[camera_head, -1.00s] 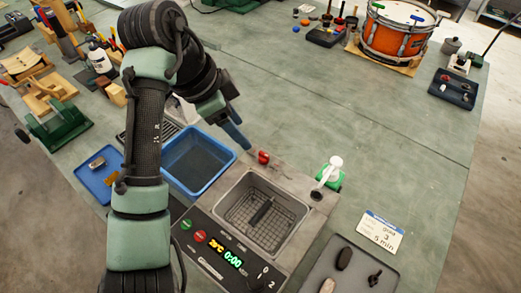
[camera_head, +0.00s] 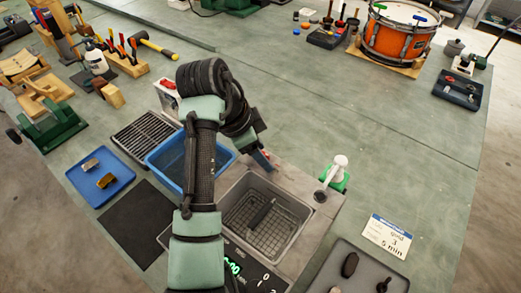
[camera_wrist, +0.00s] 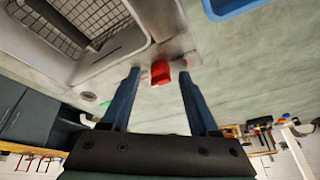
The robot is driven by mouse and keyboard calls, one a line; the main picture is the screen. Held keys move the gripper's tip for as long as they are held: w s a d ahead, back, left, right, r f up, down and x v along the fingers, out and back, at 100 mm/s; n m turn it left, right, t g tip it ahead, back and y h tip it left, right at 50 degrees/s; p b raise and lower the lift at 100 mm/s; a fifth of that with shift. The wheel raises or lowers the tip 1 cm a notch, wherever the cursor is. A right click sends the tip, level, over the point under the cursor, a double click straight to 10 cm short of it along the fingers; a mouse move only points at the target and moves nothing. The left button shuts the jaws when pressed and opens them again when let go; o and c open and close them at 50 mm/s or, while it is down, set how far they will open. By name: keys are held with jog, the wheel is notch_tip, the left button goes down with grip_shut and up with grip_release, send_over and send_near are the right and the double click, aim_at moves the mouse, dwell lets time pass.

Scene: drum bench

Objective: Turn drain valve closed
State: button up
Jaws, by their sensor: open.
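The drain valve is a small red knob (camera_wrist: 160,72) on the metal rim of the ultrasonic cleaner beside its basin. In the wrist view, my gripper (camera_wrist: 159,76) is open, with one blue finger on each side of the knob and a gap to both. In the head view, my gripper (camera_head: 265,162) is low at the far left corner of the cleaner (camera_head: 308,188) and hides most of the red knob. The basin holds a wire basket (camera_head: 255,232) with a dark bar (camera_head: 262,213) in it.
A blue bin (camera_head: 165,157) stands close left of the cleaner. A white-topped bottle (camera_head: 335,172) in a green holder is at its right. A grey tray (camera_head: 345,255) lies at the front right. The bench behind my gripper is clear.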

grip_shut()
jog(key=shift+r+p, duration=0.1)
jog(key=shift+p, duration=0.35)
jog(key=n+p, duration=0.2)
jog(key=n+t+y+p, duration=0.1)
jog(key=n+p, duration=0.1)
jog(key=shift+s+d+r, duration=0.15)
jog(key=shift+s, duration=0.05)
jog(key=n+p, duration=0.2)
jog(key=n+y+p, duration=0.1)
jog(key=p, duration=0.1)
jog(key=n+t+p, duration=0.1)
jog(key=n+p, duration=0.1)
jog(key=shift+d+n+y, duration=0.25)
jog(key=shift+n+y, duration=0.05)
jog(key=shift+y, duration=0.1)
jog(key=n+y+p, duration=0.2)
jog(key=n+p, duration=0.1)
jog(key=n, duration=0.1)
jog(key=shift+d, duration=0.15)
jog(key=shift+f+n+y+p, duration=0.2)
jog(key=shift+n+y+p, duration=0.45)
jog(key=shift+n, duration=1.45)
jog(key=shift+w, duration=0.1)
